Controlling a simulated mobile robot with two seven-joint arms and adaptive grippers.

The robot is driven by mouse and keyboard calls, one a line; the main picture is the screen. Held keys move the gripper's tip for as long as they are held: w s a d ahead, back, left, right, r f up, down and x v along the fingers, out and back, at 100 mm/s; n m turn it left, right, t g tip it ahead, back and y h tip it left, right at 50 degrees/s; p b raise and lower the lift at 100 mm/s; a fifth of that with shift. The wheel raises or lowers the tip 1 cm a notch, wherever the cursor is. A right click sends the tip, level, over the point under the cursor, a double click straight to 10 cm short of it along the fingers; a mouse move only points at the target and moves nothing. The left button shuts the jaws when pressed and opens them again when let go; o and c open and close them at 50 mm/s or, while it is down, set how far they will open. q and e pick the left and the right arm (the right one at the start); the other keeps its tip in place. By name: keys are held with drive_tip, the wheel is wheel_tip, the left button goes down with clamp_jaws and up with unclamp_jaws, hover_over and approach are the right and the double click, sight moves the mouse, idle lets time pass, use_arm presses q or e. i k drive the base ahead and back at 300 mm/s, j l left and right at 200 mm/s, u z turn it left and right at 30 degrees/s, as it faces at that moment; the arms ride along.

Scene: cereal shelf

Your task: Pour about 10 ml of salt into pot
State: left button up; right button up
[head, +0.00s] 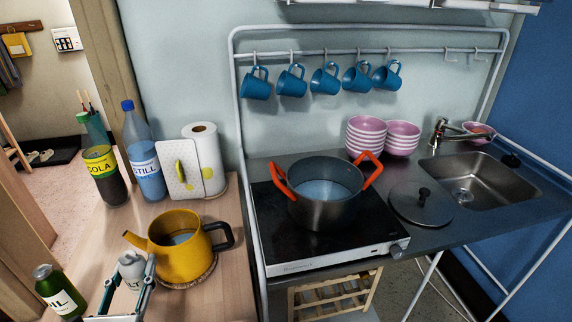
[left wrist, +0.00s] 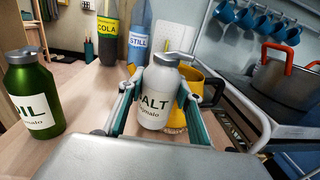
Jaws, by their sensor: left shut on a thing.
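The white salt bottle (head: 132,269) with a grey cap stands on the wooden counter at the lower left in the head view. In the left wrist view the salt bottle (left wrist: 157,95) is upright between the fingers, its label facing me. My left gripper (head: 137,276) is shut on it; the gripper also shows in the left wrist view (left wrist: 157,100). The dark pot (head: 325,208) with orange handles sits open on the black hob, with what looks like water inside. In the left wrist view the pot (left wrist: 283,80) is at the right edge. My right gripper is not in view.
A yellow kettle (head: 178,252) stands close behind the salt. A green oil bottle (head: 60,292) is to its left. Cola (head: 104,175) and water (head: 147,170) bottles stand farther back. The pot's lid (head: 421,203) lies right of the hob (head: 300,252). Blue mugs (head: 324,80) hang above.

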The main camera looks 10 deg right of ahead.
sight(324, 192)
drive_tip(key=k+l, duration=0.15)
drive_tip(key=l, duration=0.3)
drive_tip(key=k+l+z, duration=0.15)
drive_tip(key=l, duration=0.8)
drive_tip(key=k+l+z, duration=0.1)
drive_tip(key=l, duration=0.4)
drive_tip(key=k+l+z, duration=0.1)
drive_tip(key=l, duration=0.4)
